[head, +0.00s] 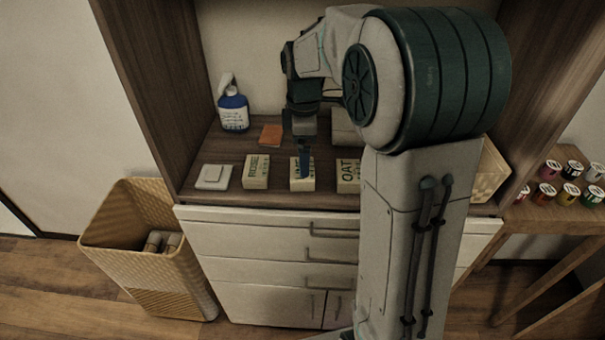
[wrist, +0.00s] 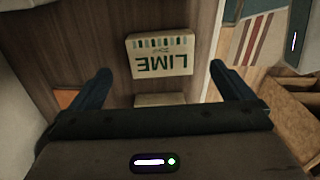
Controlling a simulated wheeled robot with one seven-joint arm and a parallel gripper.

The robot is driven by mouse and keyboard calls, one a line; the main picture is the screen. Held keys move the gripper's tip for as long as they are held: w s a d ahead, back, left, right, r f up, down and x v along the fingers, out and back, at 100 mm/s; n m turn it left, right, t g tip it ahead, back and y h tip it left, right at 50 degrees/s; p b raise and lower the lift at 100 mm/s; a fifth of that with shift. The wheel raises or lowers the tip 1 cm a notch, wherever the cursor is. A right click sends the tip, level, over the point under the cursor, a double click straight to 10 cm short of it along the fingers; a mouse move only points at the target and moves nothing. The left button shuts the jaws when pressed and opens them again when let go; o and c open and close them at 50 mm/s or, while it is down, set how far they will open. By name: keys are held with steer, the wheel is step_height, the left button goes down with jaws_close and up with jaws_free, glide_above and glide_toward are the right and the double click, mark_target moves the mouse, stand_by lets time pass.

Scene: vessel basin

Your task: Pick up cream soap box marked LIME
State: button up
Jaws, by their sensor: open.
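In the wrist view the cream box marked LIME (wrist: 160,54) lies ahead of my open gripper (wrist: 161,84), its lettering upside down. It sits roughly centred between the two dark fingers, beyond their tips in the picture, and nothing is held. In the head view my gripper (head: 304,165) points down over the middle cream box (head: 296,184) of the front row. A finger covers part of that box's lettering, so I cannot fully read it there. Whether the finger touches it is unclear.
A cream ROSE-like box (head: 256,171) stands left of the middle box, and an OAT box (head: 348,175) right. A white square item (head: 214,177), an orange item (head: 271,135) and a blue spray bottle (head: 233,110) are left. A wicker basket (head: 150,245) stands on the floor.

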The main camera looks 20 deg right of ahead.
steer(key=f, duration=0.6)
steer(key=shift+a+f, duration=0.2)
steer(key=shift+f, duration=0.05)
steer(key=c, duration=1)
